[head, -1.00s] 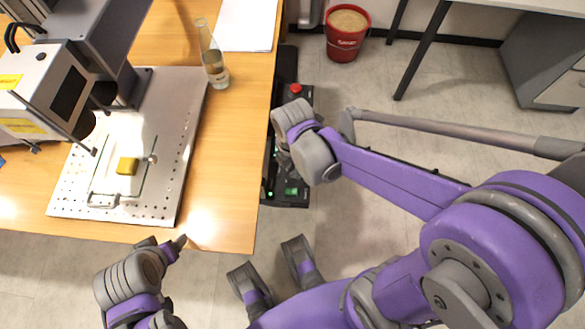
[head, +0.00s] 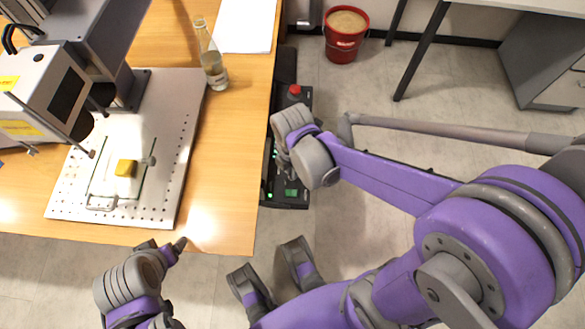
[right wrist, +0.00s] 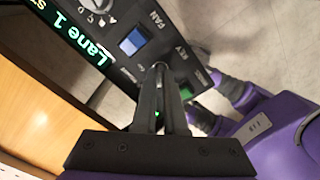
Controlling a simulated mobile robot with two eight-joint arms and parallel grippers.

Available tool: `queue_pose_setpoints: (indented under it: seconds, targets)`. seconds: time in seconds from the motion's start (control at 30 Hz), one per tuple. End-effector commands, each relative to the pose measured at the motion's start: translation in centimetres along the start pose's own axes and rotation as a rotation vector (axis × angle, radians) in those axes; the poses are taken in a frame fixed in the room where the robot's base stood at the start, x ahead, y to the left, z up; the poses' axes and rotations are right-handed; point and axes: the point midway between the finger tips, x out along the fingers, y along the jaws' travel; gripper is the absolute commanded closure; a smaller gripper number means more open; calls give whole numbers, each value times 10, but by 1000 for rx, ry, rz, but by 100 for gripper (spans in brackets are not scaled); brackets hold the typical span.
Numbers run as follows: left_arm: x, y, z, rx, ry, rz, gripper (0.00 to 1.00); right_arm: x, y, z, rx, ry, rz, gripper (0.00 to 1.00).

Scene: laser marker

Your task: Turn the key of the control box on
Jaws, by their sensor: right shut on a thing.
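My right gripper (right wrist: 160,72) is shut at the panel beside the KEY label. Its fingers hide most of the key (right wrist: 159,66), so I cannot tell how far it is turned. My left gripper (head: 178,243) is near the table's front edge, away from the box; its jaws are not clear.
A red button (head: 295,90) tops the box's far end. The marker's metal plate (head: 170,185) with a yellow block (head: 125,167) lies on the table (head: 225,220). A glass bottle (head: 213,65) and white paper (head: 247,24) are behind. A red bucket (head: 345,48) stands on the floor.

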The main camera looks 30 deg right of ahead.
Motion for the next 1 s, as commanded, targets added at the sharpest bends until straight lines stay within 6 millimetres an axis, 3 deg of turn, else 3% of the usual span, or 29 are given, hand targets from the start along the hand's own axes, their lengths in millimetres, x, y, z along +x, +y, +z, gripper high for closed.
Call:
queue_pose_setpoints:
  seconds: [0.37,1.0]
  targets:
    - [-1,0,0,0,0,0,22,0,0,0,111,0,0,100]
    - [-5,0,-2,0,2,0,22,0,0,0,687,0,0,100]
